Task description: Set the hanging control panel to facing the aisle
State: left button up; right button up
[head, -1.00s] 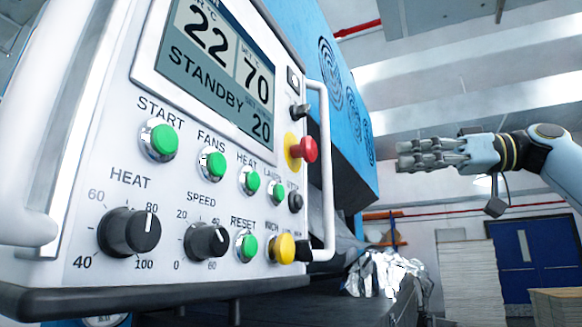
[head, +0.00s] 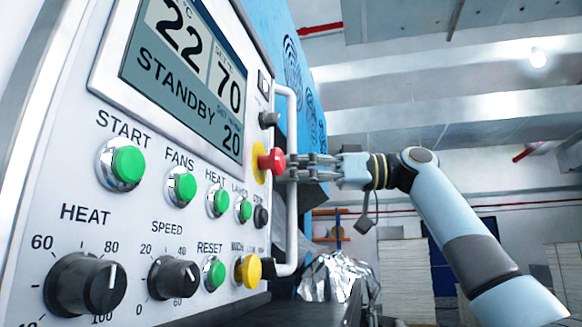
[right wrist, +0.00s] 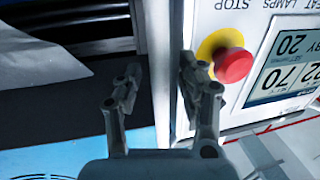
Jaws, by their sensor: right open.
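The hanging control panel (head: 140,220) fills the left of the head view, its white face seen at a slant. Its display reads STANDBY. A white upright handle (head: 291,220) runs along its right edge. My right gripper (head: 298,167) is at this handle, beside the red stop button (head: 278,161). In the right wrist view the open fingers (right wrist: 158,85) stand on either side of the pale handle bar (right wrist: 158,40), and I see no clear grip on it. The red button (right wrist: 234,65) lies right of the fingers. My left gripper is out of view.
Behind the panel stands a blue machine (head: 290,60). Crumpled silver foil (head: 335,277) lies below and beyond the handle. Pale stacks (head: 402,270) and a dark blue door stand at the back right. The air right of my forearm is clear.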

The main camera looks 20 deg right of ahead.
jog(key=shift+a, duration=0.1)
grip_shut()
jog(key=shift+w+a, duration=0.15)
dwell(0.5)
